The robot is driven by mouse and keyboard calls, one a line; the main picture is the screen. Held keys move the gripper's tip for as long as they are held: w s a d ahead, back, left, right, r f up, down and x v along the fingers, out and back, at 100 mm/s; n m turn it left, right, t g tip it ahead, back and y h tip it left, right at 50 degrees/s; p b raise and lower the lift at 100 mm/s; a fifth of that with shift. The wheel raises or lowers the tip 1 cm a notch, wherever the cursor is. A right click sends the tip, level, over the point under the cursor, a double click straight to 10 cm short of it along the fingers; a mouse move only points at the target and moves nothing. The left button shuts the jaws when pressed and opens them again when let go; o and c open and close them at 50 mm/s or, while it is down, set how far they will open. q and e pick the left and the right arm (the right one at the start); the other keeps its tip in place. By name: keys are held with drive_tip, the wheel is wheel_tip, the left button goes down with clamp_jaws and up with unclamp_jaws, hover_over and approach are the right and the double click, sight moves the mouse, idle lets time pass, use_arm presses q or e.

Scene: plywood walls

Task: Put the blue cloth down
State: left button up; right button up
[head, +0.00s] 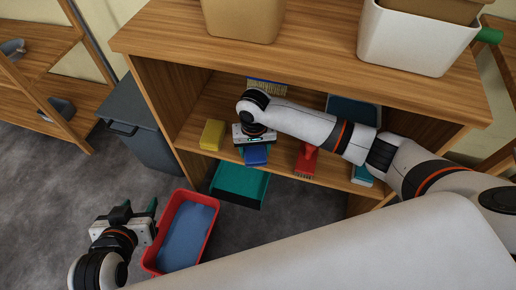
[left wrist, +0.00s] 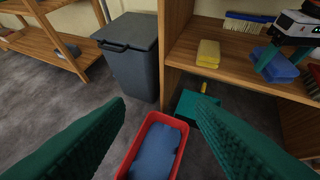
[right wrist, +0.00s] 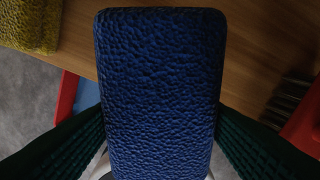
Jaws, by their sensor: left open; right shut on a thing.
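The blue cloth (head: 256,155) looks like a thick, textured block. My right gripper (head: 255,143) is shut on it at the front of the shelf board (head: 200,135), under the top board. In the right wrist view the cloth (right wrist: 160,90) lies between the green fingers, with wood behind it. It also shows in the left wrist view (left wrist: 280,68). I cannot tell whether it touches the board. My left gripper (head: 139,211) is open and empty beside the red tub (head: 212,228); its green fingers frame the left wrist view (left wrist: 160,108).
On the shelf, a yellow sponge (head: 212,135) is left of the cloth, a red brush (head: 305,160) right, and a bristled brush (left wrist: 248,20) behind. A teal container (head: 240,185) is below. The tub holds something flat and blue. A grey bin (head: 145,125) stands left.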

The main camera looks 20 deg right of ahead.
sight(258, 147)
drive_tip(key=shift+w+d+b, duration=0.15)
drive_tip(key=shift+w+d, duration=0.25)
drive_tip(key=shift+w, duration=0.25)
drive_tip(key=shift+w+d+b, duration=0.15)
drive_tip(key=shift+w+d, duration=0.25)
drive_tip(key=shift+w, duration=0.2)
wheel_tip(258, 147, down, 3)
drive_tip(key=shift+w+d+f+b, duration=0.1)
drive_tip(key=shift+d+f+b, duration=0.05)
drive_tip(key=shift+b, duration=0.85)
drive_tip(key=shift+f, duration=0.1)
use_arm(q)
drive_tip(key=w+d+r+t+h, duration=0.2)
drive_tip(key=w+r+t, duration=0.3)
drive_tip(key=r+t, duration=0.3)
wheel_tip(258, 147, up, 2)
drive_tip(key=shift+d+r+h, duration=0.1)
drive_tip(key=shift+d+h, duration=0.2)
drive_tip(key=shift+d, duration=0.2)
drive_tip(key=shift+w, duration=0.1)
use_arm(e)
drive_tip(key=o, duration=0.5)
drive_tip(key=shift+f, duration=0.1)
drive_tip(key=o, duration=0.4)
use_arm(q)
drive_tip(key=shift+f, duration=0.25)
